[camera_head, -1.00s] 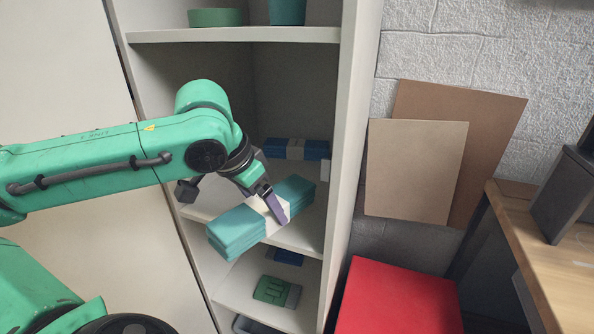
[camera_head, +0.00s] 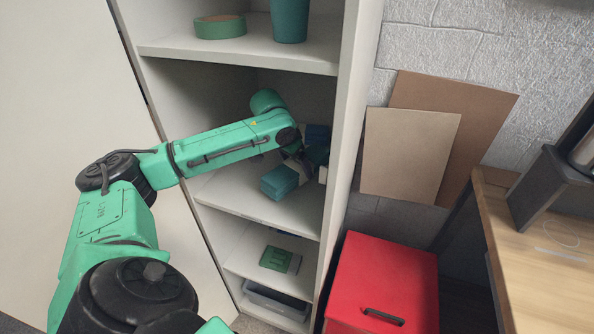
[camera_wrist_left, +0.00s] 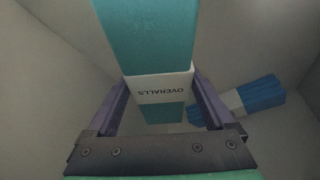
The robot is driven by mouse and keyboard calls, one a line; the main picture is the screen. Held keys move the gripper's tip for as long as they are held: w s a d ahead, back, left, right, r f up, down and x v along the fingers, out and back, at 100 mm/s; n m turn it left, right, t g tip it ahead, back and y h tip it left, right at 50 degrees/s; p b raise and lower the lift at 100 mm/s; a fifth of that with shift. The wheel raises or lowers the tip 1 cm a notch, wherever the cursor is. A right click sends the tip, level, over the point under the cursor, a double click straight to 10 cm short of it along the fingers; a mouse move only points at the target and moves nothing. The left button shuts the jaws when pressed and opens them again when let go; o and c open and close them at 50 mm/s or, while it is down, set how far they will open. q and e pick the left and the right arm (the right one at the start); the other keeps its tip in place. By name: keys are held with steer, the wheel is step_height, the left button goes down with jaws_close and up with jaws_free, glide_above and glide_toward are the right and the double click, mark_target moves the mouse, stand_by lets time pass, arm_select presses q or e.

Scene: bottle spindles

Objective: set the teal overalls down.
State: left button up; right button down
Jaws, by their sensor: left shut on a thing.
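The teal overalls (camera_head: 279,182) are a folded, block-shaped bundle inside the cabinet, over the middle shelf (camera_head: 240,205). In the left wrist view the teal overalls (camera_wrist_left: 150,40) carry a white band printed "OVERALLS". My left gripper (camera_head: 300,160) reaches into the cabinet from the left. In the left wrist view its two purple fingers (camera_wrist_left: 162,98) are shut on the bundle at the white band. I cannot tell whether the bundle touches the shelf. The arm hides part of the bundle in the head view. My right gripper is not in view.
A blue bundle with a pale band (camera_wrist_left: 255,95) lies beside the teal one; its dark blue part (camera_head: 317,140) shows behind my gripper. A green packet (camera_head: 276,258) lies on the shelf below. The cabinet's right wall (camera_head: 345,150) is close. A red cabinet (camera_head: 385,270) stands right.

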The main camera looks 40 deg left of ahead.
mark_target(292, 166)
arm_select(q)
step_height(292, 166, down, 3)
steer(key=shift+r+p, duration=0.2)
steer(key=shift+p, duration=0.25)
steer(key=shift+w+f, duration=0.15)
steer(key=shift+f, duration=0.25)
steer(key=o, duration=1.3)
steer(key=b+v, duration=0.1)
steer(key=v, duration=0.6)
steer(key=shift+s+r, duration=0.25)
steer(key=shift+r, duration=0.05)
steer(key=shift+w, duration=0.1)
steer(key=shift+f, duration=0.1)
